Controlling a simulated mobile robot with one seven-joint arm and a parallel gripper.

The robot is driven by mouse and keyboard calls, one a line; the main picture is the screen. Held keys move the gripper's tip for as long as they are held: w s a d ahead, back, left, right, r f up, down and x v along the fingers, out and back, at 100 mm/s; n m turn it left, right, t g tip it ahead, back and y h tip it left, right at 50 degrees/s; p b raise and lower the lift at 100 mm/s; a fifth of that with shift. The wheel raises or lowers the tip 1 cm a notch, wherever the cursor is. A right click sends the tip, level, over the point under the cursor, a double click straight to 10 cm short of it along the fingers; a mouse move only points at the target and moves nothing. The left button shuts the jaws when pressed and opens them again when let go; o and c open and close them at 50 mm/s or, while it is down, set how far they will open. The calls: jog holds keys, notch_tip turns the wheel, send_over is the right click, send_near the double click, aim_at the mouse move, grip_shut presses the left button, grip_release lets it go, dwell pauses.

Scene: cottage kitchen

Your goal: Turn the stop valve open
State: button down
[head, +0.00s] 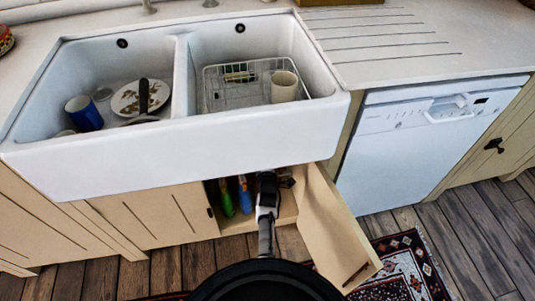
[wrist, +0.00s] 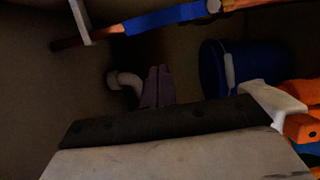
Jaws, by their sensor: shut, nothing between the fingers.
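In the wrist view, a copper-brown pipe (wrist: 103,34) crosses the top of the dark cupboard. A long blue lever (wrist: 165,17), which looks like the stop valve's handle, lies along the line of this pipe, with a pale round nut (wrist: 213,6) at its right end. My gripper (wrist: 158,72) is shut and empty, its fingertips below the lever in the picture and apart from it. In the head view my arm reaches into the open cupboard under the sink, where the gripper and valve are hidden.
A white drain pipe (wrist: 122,81) shows left of my fingers. A blue bucket (wrist: 213,72) and orange items (wrist: 303,127) are at the right. The open cupboard door (head: 330,225) stands right of my arm. Green (head: 226,198) and blue (head: 244,195) bottles stand left of it.

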jog(key=s+p, duration=0.1)
jog(key=s, duration=0.9)
jog(key=shift+a, duration=0.35)
jog(key=shift+s+f, duration=0.1)
